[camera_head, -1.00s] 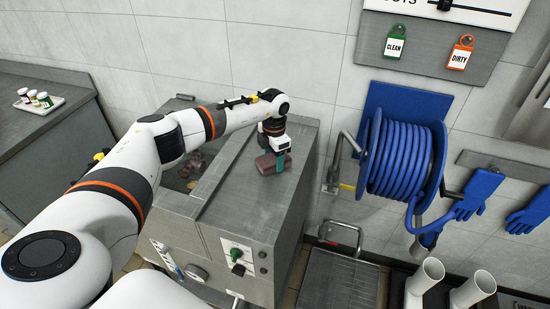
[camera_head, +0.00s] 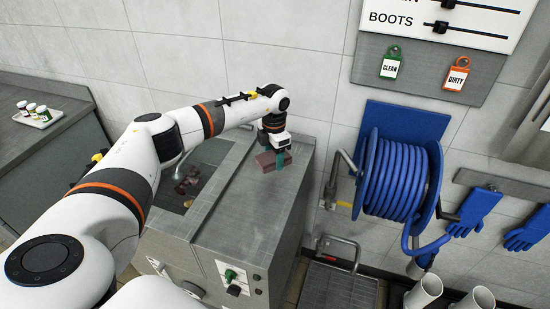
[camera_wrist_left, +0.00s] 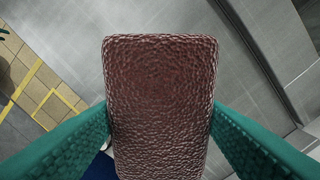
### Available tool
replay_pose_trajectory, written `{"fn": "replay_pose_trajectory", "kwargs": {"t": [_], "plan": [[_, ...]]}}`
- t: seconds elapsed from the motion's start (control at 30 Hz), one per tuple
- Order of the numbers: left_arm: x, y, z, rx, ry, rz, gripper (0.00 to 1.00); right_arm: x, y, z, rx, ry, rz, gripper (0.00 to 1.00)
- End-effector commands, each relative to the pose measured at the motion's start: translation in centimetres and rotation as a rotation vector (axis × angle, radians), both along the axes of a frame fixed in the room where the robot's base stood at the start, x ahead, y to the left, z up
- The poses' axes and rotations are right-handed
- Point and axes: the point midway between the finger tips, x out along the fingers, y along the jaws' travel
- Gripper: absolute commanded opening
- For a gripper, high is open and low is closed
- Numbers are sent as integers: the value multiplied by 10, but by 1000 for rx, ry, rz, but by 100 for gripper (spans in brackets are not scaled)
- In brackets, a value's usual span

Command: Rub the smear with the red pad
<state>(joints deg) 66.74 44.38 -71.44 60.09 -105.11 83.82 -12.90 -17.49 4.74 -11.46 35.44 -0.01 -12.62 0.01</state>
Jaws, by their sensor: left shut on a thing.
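The red pad (camera_head: 268,161) is a dull red-brown block at the far end of the grey steel cabinet top (camera_head: 237,213). My left gripper (camera_head: 281,158) is shut on it, with a teal finger showing against its side. In the left wrist view the pad (camera_wrist_left: 160,105) fills the middle with a pebbled surface, between the two teal fingers of the left gripper (camera_wrist_left: 160,130). I cannot tell whether the pad touches the metal. No smear can be made out; it may be hidden under the pad or arm. My right gripper is not in view.
An open basin (camera_head: 196,180) with dark reddish lumps lies left of the cabinet top. A blue hose reel (camera_head: 397,180) and blue gloves (camera_head: 473,210) hang on the wall to the right. A tray of small jars (camera_head: 40,118) stands on the left counter.

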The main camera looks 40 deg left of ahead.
Motion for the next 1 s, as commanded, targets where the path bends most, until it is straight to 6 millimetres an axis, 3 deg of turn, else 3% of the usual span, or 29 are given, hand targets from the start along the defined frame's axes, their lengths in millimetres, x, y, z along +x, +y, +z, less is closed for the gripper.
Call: {"fn": "replay_pose_trajectory", "kwargs": {"t": [0.1, 0.3, 0.87, 1.0], "plan": [[0, 2, 15, 0, -2, 2, 37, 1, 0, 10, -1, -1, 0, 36], [0, 4, 26, 0, -1, 3, 37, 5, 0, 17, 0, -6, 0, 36], [0, 3, 26, 0, -1, 1, 37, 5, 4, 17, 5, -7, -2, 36], [-2, -11, 23, -1, 1, -69, 37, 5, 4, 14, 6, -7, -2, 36]]}}
